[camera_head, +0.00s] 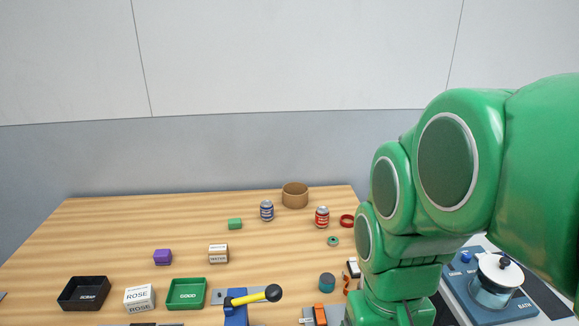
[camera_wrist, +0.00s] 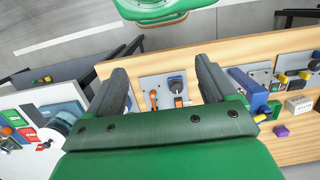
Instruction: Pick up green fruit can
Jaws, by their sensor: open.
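I see no can that is clearly a green fruit can. The fingers point at the table edge and a grey switch panel (camera_wrist: 160,83), apart from the cans. In the head view my green arm hides the table's right side.
A black tray (camera_head: 84,293) and green tray (camera_head: 187,294) sit at front left. A yellow-handled lever (camera_head: 255,297) rises at the front. The back left is clear.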

